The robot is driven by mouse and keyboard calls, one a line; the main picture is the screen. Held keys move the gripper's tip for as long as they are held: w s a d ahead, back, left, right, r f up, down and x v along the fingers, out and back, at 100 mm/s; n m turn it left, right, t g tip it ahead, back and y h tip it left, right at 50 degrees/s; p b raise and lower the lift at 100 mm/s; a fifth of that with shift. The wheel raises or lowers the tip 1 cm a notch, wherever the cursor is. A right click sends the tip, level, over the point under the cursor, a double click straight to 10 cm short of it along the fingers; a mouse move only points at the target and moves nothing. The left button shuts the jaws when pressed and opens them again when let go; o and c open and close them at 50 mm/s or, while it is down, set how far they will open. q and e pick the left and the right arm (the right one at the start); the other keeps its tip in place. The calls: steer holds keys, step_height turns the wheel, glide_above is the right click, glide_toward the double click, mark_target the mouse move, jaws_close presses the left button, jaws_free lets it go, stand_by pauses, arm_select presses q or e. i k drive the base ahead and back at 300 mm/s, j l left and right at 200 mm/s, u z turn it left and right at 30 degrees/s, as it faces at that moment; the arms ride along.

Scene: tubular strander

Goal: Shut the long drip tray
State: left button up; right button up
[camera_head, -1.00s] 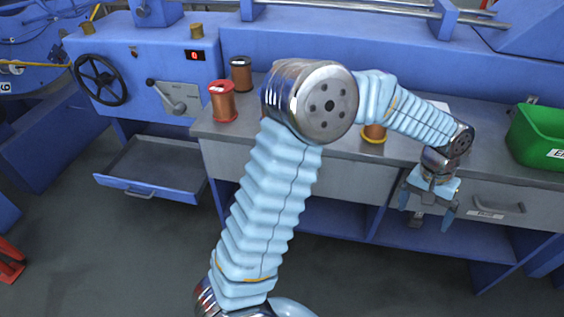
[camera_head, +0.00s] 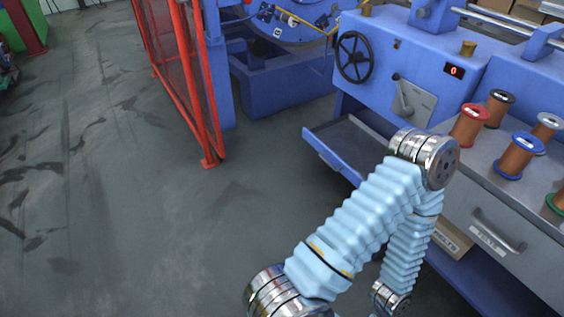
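The long drip tray (camera_head: 345,142) is a shallow blue tray with a dark inside. It sticks out, pulled open, from under the blue machine cabinet, left of the workbench. My arm crosses in front of its right part and hides its right end. The arm's elbow is close to the tray in the picture; I cannot tell whether they touch. Neither gripper shows now; the arm in view runs down to the bottom edge, where its far end is cut off.
A red mesh guard (camera_head: 184,75) stands left of the tray, with open floor (camera_head: 215,225) before it. The blue cabinet carries a black handwheel (camera_head: 355,57) and a lever (camera_head: 402,90). Several wire spools, one of them red-rimmed (camera_head: 470,125), stand on the workbench (camera_head: 480,165).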

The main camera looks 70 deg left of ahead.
mark_target(355, 150)
steer(key=u, duration=1.85)
steer(key=i+j+z, duration=0.7)
steer(key=j+z, duration=0.15)
steer(key=j, duration=0.15)
